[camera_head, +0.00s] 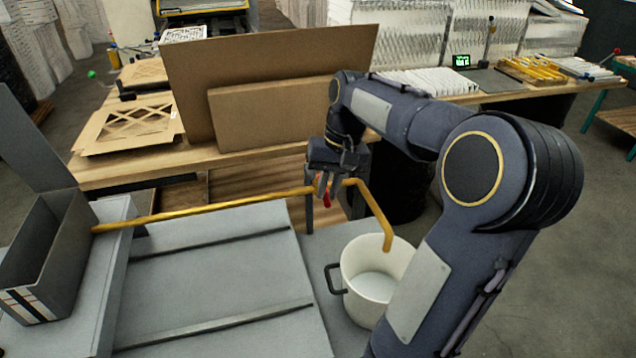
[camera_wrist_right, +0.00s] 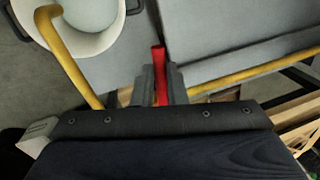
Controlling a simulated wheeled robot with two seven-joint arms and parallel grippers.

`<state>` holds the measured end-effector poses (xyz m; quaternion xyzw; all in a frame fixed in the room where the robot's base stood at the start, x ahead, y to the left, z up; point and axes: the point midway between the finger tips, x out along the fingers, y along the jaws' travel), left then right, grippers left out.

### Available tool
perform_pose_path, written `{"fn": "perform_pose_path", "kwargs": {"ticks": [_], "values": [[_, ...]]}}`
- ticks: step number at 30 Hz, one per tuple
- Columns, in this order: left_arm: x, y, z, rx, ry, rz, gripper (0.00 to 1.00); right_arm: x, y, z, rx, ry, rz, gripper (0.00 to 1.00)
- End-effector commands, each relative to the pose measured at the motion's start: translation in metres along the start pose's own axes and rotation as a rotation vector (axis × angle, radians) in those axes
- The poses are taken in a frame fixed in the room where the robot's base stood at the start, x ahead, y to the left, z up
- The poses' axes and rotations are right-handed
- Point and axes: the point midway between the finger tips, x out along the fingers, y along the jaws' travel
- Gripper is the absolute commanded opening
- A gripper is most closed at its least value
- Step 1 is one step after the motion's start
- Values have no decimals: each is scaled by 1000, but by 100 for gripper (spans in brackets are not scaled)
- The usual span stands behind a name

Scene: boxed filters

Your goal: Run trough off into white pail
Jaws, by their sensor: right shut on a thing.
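A grey trough (camera_head: 62,255) stands at the left in the head view. A yellow pipe (camera_head: 225,204) runs from it to the right and bends down over the white pail (camera_head: 352,268). The pail has dark handles, and the part of its inside that shows looks empty. My right gripper (camera_head: 325,190) is at the pipe near its bend, shut on a red handle (camera_head: 327,198). In the right wrist view the red handle (camera_wrist_right: 159,75) sits between the fingers, with the pipe (camera_wrist_right: 245,73) behind and the pail (camera_wrist_right: 88,22) at the upper left. My left gripper is out of view.
A wooden workbench (camera_head: 115,178) with upright brown boards (camera_head: 275,75) stands behind the pipe. A grey sloped surface with dark rails (camera_head: 215,280) lies between trough and pail. Open floor (camera_head: 570,240) shows at the right.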

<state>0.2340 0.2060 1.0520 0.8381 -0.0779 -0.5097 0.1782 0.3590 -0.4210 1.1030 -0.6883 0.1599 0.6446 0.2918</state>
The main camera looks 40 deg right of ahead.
Motion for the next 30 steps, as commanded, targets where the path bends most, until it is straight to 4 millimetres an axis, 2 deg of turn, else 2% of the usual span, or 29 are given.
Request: {"fn": "perform_pose_path", "kwargs": {"ticks": [10,26,27,30], "values": [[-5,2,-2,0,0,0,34,-4,13,-2,-137,-25,1,0],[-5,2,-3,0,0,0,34,-4,16,-3,-163,-29,2,0],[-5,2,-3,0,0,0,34,-4,16,-3,-163,-29,2,15],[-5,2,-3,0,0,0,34,-4,15,-3,-163,-29,2,28]]}}
